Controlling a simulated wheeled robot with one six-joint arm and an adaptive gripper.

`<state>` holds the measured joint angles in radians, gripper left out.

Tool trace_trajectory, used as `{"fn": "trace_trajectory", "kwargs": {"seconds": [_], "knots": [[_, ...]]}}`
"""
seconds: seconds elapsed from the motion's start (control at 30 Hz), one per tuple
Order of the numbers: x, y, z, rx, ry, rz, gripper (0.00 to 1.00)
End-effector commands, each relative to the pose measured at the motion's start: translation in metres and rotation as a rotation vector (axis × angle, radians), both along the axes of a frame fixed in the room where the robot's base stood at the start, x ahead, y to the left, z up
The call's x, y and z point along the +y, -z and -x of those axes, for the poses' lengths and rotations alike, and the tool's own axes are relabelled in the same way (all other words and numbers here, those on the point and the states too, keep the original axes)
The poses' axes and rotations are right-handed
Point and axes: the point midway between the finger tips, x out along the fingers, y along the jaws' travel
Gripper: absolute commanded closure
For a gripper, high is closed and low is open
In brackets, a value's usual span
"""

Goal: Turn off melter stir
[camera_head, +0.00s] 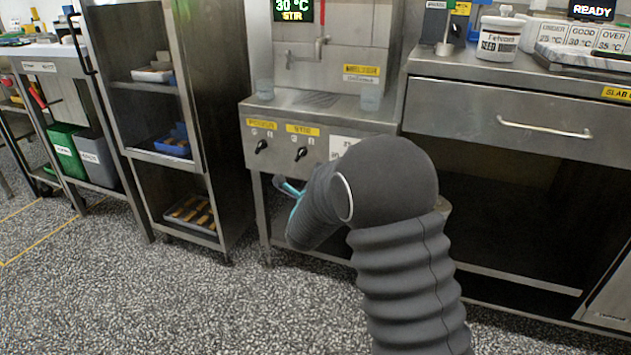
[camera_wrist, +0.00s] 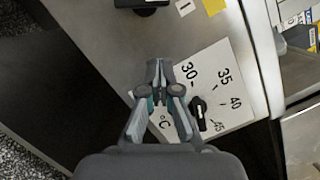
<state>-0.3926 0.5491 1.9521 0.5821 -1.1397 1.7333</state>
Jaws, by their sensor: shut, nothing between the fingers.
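The melter (camera_head: 335,117) stands in the middle of the head view, and its screen (camera_head: 293,10) reads 30 °C with STIR below. Its front panel has two black knobs under yellow labels, a left knob (camera_head: 261,147) and a right knob (camera_head: 301,154). The right label (camera_head: 303,129) appears to read STIR; the knob settings are too small to tell. In the wrist view my gripper (camera_wrist: 161,76) is shut and empty, in front of the panel beside the white temperature dial plate (camera_wrist: 222,82). A black knob (camera_wrist: 150,4) is cut off at the top. My arm hides most of the gripper in the head view.
The dial knob (camera_wrist: 197,110) is close to the right of my fingers. An open rack (camera_head: 205,120) with trays stands left of the melter. A bench with a drawer (camera_head: 470,110) stands to the right. The speckled floor in front is clear.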

Motion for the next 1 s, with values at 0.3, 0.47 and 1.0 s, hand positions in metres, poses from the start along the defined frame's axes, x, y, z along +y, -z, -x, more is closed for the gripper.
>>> {"fn": "trace_trajectory", "kwargs": {"seconds": [0.3,0.47,1.0], "knots": [[0.023,-0.017,-0.026,-0.001,-0.003,0.0,1.0],[0.03,-0.021,-0.029,-0.001,-0.002,0.001,1.0],[0.023,-0.022,-0.031,0.005,0.009,0.016,1.0]]}}
